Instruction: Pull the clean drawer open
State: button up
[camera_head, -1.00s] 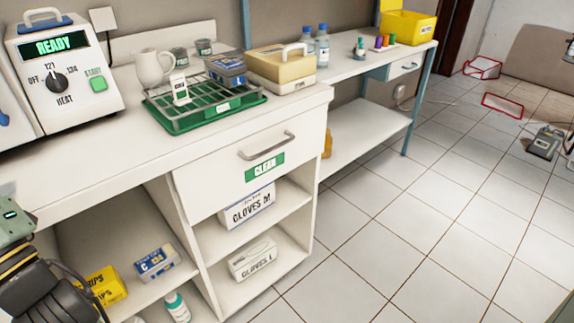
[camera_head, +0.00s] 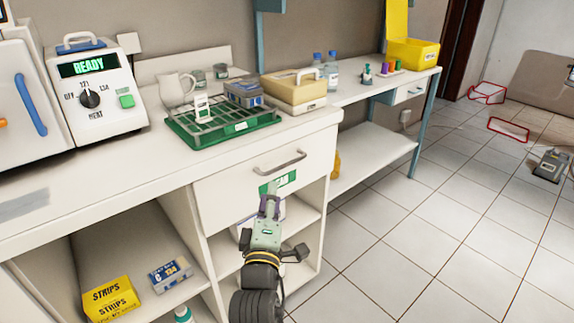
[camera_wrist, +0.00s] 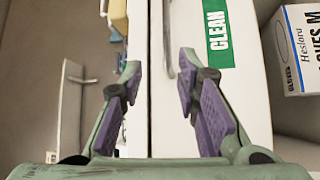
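The clean drawer (camera_head: 230,196) is a white front under the counter, with a grey bar handle (camera_head: 280,162) and a green CLEAN label (camera_head: 287,180). It looks shut. My gripper (camera_head: 268,200) is in front of the drawer, below the handle, and covers part of the label. In the wrist view the drawer front fills the middle, with the CLEAN label (camera_wrist: 216,35) at the top and the handle (camera_wrist: 167,40) beyond the fingers. My gripper (camera_wrist: 158,90) has its two purple-padded fingers wide apart, with nothing between them.
On the counter above stand a green tray with a wire rack (camera_head: 180,140) and a beige case (camera_head: 290,92). Open shelves lie below the drawer; a glove box (camera_wrist: 300,45) shows in the wrist view.

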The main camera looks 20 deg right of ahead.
jog(key=w+d+p, duration=0.2)
jog(key=w+d, duration=0.4)
jog(key=w, duration=0.3)
jog(key=shift+d+r+g+h, duration=0.15)
jog(key=shift+r+g+h, duration=0.05)
jog(key=shift+g+h, duration=0.2)
jog(key=shift+w, duration=0.1)
jog(key=shift+c, duration=0.2)
grip_shut()
